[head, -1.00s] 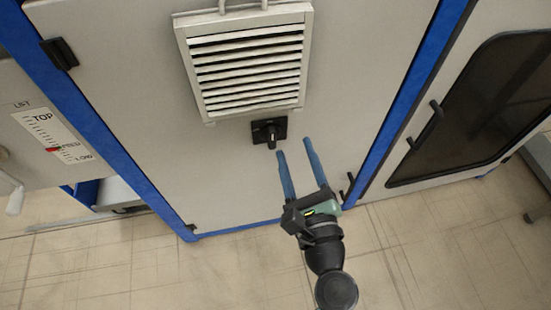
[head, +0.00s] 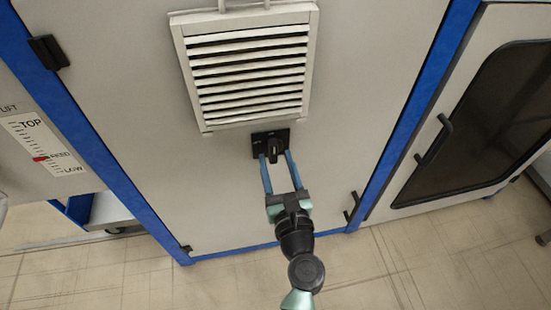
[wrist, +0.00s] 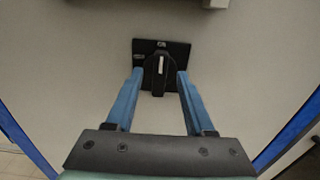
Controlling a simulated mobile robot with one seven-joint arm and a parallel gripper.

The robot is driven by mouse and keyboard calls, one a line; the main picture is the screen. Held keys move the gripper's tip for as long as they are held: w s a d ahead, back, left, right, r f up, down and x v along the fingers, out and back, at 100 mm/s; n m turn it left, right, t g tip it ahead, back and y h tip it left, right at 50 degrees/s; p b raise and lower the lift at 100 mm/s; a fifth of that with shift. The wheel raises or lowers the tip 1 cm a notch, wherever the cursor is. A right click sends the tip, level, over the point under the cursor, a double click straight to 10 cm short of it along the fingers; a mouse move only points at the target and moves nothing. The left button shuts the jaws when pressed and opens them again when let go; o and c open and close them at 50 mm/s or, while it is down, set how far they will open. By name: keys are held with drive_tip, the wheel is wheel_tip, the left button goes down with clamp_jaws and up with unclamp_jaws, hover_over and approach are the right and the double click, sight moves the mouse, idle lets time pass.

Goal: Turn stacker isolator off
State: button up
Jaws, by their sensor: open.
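The isolator switch is a black rotary knob on a square black plate (head: 284,137) on the grey cabinet door, just below the vent. The knob (head: 273,152) also shows in the wrist view (wrist: 158,78), where its white mark points straight up along the plate. My gripper (head: 275,155) is open. Its two blue fingers reach up to the plate, one on each side of the knob. In the wrist view (wrist: 159,75) there is a gap between each finger and the knob. Whether the fingertips touch the plate, I cannot tell.
A louvred vent (head: 248,65) juts out right above the switch. Blue posts (head: 405,110) frame the door. A dark-windowed door with a handle (head: 434,140) is at the right, and a lift level scale (head: 44,145) is at the left. The door below the switch is bare.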

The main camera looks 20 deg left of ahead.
drive_tip(key=shift+w+a, duration=0.4)
drive_tip(key=shift+w, duration=0.2)
clamp_jaws()
